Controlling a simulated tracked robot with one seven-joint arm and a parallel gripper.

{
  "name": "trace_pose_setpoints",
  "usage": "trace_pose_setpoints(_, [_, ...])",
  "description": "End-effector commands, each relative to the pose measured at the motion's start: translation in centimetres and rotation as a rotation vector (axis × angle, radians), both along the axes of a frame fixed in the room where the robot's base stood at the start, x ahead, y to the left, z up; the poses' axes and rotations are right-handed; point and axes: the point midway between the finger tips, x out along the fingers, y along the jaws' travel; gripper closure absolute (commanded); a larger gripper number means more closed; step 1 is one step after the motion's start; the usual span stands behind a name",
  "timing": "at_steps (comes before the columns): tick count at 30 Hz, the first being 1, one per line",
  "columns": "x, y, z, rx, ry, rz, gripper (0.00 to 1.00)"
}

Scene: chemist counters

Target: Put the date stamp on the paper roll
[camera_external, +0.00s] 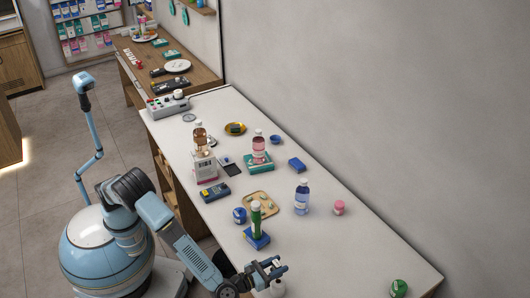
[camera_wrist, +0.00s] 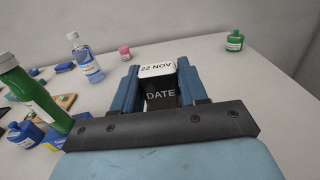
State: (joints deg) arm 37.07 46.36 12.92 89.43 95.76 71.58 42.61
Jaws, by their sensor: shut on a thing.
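My gripper (camera_external: 272,270) is low over the near edge of the white counter in the external view. In the wrist view its blue fingers (camera_wrist: 158,78) are shut on the date stamp (camera_wrist: 160,95), a black block lettered DATE with a white face reading 22 NOV. A small pale object (camera_external: 278,288) shows just below the fingers in the external view; I cannot tell whether it is part of the stamp. I cannot clearly identify the paper roll; a small pale round thing (camera_external: 178,94) by the grey button box is too small to tell.
A blue bottle (camera_external: 302,199), pink jar (camera_external: 339,208) and green jar (camera_external: 399,288) stand farther right. The counter (camera_external: 350,250) is clear between the pink and green jars.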

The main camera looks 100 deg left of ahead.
Motion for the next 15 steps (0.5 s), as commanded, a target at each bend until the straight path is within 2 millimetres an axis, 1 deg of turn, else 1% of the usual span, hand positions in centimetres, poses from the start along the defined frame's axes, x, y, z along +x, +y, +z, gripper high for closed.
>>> trace_pose_setpoints(8, [1.0, -0.2, -1.3, 0.001, -0.001, 0.0, 0.93])
trace_pose_setpoints(12, [1.0, -0.2, -3.2, 0.002, 0.002, 0.0, 0.93])
trace_pose_setpoints(15, [1.0, -0.2, -4.2, 0.002, 0.001, 0.0, 0.93])
